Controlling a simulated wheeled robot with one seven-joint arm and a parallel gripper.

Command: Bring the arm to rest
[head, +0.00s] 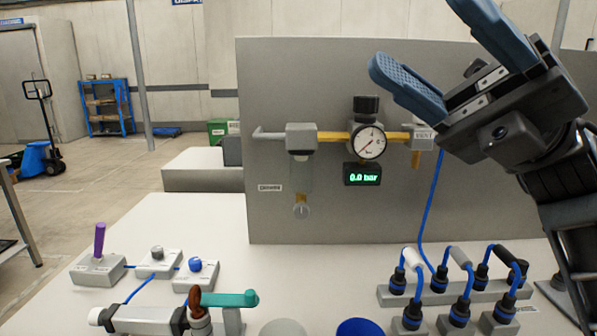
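My gripper (420,35) is raised at the upper right of the head view. Its two blue fingers are spread wide apart with nothing between them, and the tip of the upper finger is at the top edge of the picture. My arm comes in from the right edge. The gripper is in front of the upper right part of the grey panel (280,90) and touches nothing that I can see.
A gauge (368,142) and a display (362,174) reading 0.0 bar are on the panel. Capped blue-hosed fittings (440,280) stand at the lower right. Small grey switch boxes (97,271) and a teal-handled valve (230,299) sit at the lower left.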

